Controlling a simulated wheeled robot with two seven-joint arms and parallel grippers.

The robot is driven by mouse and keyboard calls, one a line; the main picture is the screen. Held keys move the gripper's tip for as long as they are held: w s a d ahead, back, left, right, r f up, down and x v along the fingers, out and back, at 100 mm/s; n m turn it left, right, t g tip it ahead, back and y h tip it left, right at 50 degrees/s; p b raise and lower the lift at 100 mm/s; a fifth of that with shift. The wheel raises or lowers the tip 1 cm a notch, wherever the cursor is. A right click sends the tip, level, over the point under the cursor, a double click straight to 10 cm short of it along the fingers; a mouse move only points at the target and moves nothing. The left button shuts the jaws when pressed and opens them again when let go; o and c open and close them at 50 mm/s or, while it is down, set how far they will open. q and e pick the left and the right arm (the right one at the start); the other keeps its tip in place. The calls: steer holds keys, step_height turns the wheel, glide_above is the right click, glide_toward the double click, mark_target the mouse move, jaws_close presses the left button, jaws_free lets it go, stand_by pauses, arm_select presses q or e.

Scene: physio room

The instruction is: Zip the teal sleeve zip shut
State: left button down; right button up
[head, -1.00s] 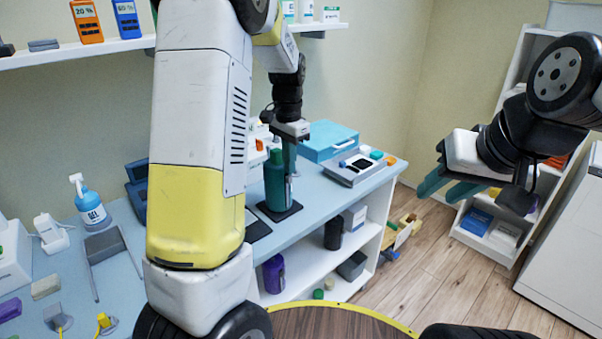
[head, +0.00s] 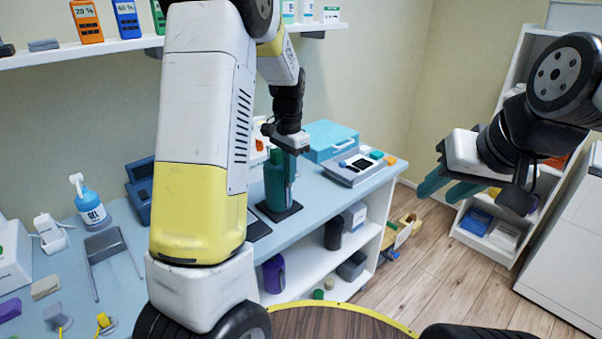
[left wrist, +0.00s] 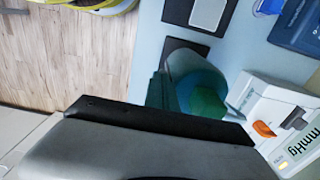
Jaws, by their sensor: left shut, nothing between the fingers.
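The teal sleeve (head: 274,182) stands upright on a dark square base on the blue counter. A narrow grey strip, perhaps its zip, runs down its right side. In the left wrist view the sleeve (left wrist: 205,88) is seen from above, with a green top. My left gripper (head: 291,172) points down at the sleeve's upper right side, its fingers shut and empty. Whether they touch the sleeve or a zip pull I cannot tell; the pull is not visible. My right gripper (head: 448,188) is open and empty, away to the right, off the counter.
A teal case (head: 328,137) and a grey tray (head: 352,170) with small items are right of the sleeve. A gel bottle (head: 90,203) and a grey stand (head: 106,245) are at the left. My left arm hides the counter's middle. A shelf hangs above.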

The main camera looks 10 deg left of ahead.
arm_select(q)
steer(key=shift+s+d+r, duration=0.3)
steer(key=shift+s+d, duration=0.15)
steer(key=shift+d, duration=0.15)
steer(key=shift+s+d+r, duration=0.25)
steer(key=shift+s+d, duration=0.25)
steer(key=shift+d, duration=0.1)
steer(key=shift+s+d+r, duration=0.3)
steer(key=shift+s+d, duration=0.15)
steer(key=shift+d, duration=0.15)
steer(key=s+r+n+t+h, duration=0.1)
steer(key=s+r+n+t, duration=0.2)
steer(key=s+r, duration=0.3)
steer(key=s+a+r+n+t+h, duration=0.1)
steer(key=s+r+n+t, duration=0.2)
steer(key=s+r, duration=0.4)
steer(key=s+n, duration=0.1)
steer(key=s, duration=0.7)
steer(key=shift+s+a+r, duration=0.2)
steer(key=shift+s+r, duration=0.05)
steer(key=shift+r, duration=0.05)
steer(key=c, duration=2.2)
jaws_free()
